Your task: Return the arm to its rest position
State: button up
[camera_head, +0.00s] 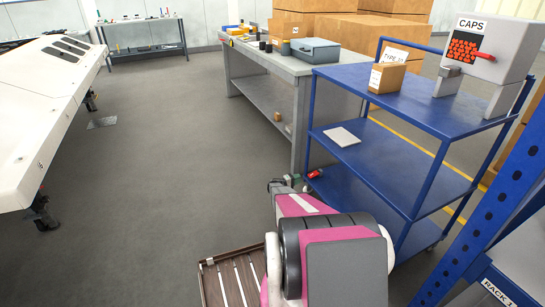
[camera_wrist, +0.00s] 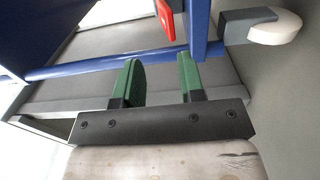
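My arm reaches forward from the bottom of the head view, pink, white and dark grey, beside the blue cart (camera_head: 428,195). My gripper (camera_wrist: 160,82) shows in the wrist view with two green fingertips, set well apart with nothing between them. In the head view the gripper end (camera_head: 290,181) is small and partly hidden by my arm, near the cart's left leg. In the wrist view a blue frame bar (camera_wrist: 110,64) lies beyond the fingers. A small red thing (camera_head: 315,174) is near the gripper in the head view; I cannot tell whether they touch.
The cart holds a cardboard box (camera_head: 387,77), a grey CAPS dispenser (camera_head: 487,58) and a flat pale item (camera_head: 342,137). A grey workbench (camera_head: 270,62) stands behind it. A blue rack (camera_head: 500,195) is at right. A slatted brown tray (camera_head: 233,280) is bottom centre. Left floor is clear.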

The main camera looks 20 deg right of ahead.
jog(key=s+a+r+y, duration=0.9)
jog(key=s+a+r, duration=1)
jog(key=s+a, duration=0.1)
jog(key=s+a+r+g+y, duration=0.1)
jog(key=s+a+r+y, duration=0.8)
jog(key=s+a+r, duration=0.9)
jog(key=s+a, duration=0.3)
jog(key=a, duration=0.2)
jog(key=shift+s+r+m, duration=0.2)
jog(key=shift+r+m, duration=0.2)
